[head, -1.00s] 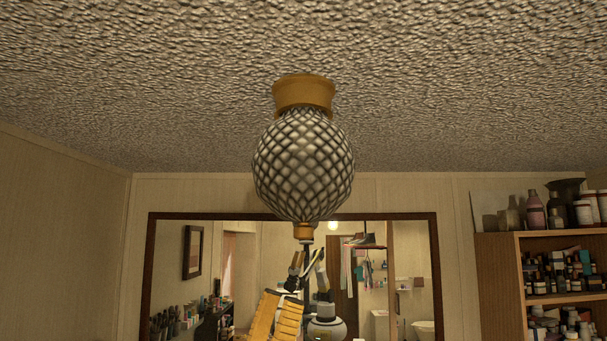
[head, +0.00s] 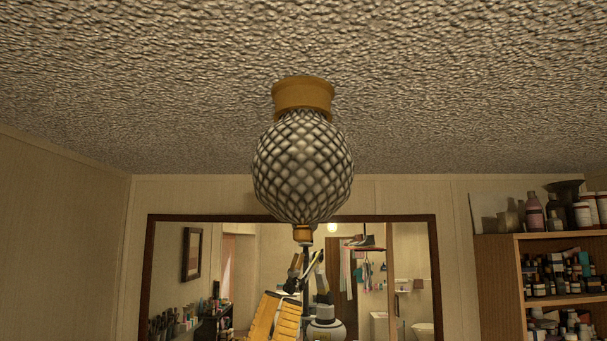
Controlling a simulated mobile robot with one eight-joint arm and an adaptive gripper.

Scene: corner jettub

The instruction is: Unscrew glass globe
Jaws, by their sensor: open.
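The glass globe (head: 303,168) hangs below the ceiling in the upper middle of the head view. It is round, with a diamond-patterned surface in grey and cream. Its top meets a gold-brown collar (head: 303,95) fixed to the ceiling. A small gold-brown cap (head: 303,234) sits at its bottom. Nothing touches the globe that I can see. My gripper does not show directly. Small dark and light arm-like shapes show below the globe, seemingly reflected in the mirror, too small to make out jaws.
A dark-framed mirror (head: 433,275) on the far wall reflects the room and a yellow slatted object (head: 284,318). A wooden shelf (head: 500,285) with several bottles and jars stands at the right. The space around the globe looks clear.

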